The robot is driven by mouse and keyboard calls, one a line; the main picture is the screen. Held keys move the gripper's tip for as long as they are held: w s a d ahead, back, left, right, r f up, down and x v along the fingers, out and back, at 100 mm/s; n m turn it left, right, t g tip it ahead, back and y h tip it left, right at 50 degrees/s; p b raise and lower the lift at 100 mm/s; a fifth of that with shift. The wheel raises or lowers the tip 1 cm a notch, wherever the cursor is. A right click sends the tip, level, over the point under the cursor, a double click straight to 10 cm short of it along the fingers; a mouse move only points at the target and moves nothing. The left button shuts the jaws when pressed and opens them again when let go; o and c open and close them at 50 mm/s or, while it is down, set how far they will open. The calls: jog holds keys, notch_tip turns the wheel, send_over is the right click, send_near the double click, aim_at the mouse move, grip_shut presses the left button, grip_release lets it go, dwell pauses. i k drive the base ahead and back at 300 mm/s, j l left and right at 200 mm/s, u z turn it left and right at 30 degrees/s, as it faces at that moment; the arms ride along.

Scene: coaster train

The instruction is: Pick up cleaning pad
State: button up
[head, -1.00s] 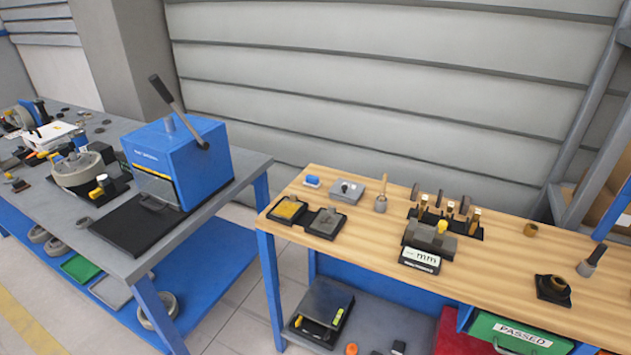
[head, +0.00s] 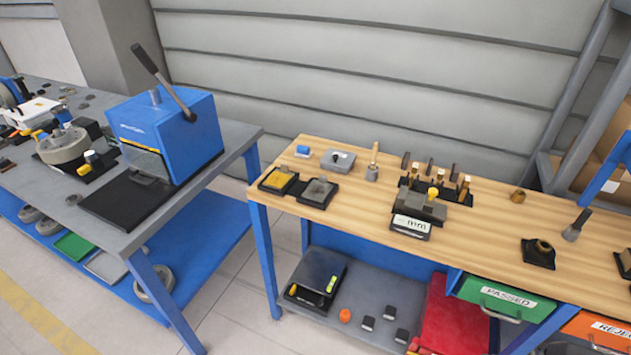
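Two small black trays stand side by side at the left front of the wooden bench. The left tray holds a yellow pad (head: 279,180), and the right tray holds a grey pad (head: 318,190). I cannot tell for certain which one is the cleaning pad. Both lie flat and nothing touches them from above. My gripper is not in view.
On the wooden bench (head: 490,215) are a blue block (head: 302,151), a grey plate (head: 338,160), a brush (head: 373,165), a tool rack (head: 438,190) and a gauge (head: 411,225). A blue press (head: 165,135) stands on the grey bench at left. Clear floor (head: 222,300) lies between the benches.

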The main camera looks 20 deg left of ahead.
aim_at(302, 151)
jog(key=i+j+z, duration=0.35)
jog(key=j, duration=0.75)
jog(key=i+j+z, duration=0.1)
jog(key=j+z, duration=0.25)
jog(key=j, duration=0.7)
jog(key=j+z, duration=0.35)
jog(key=j, duration=0.8)
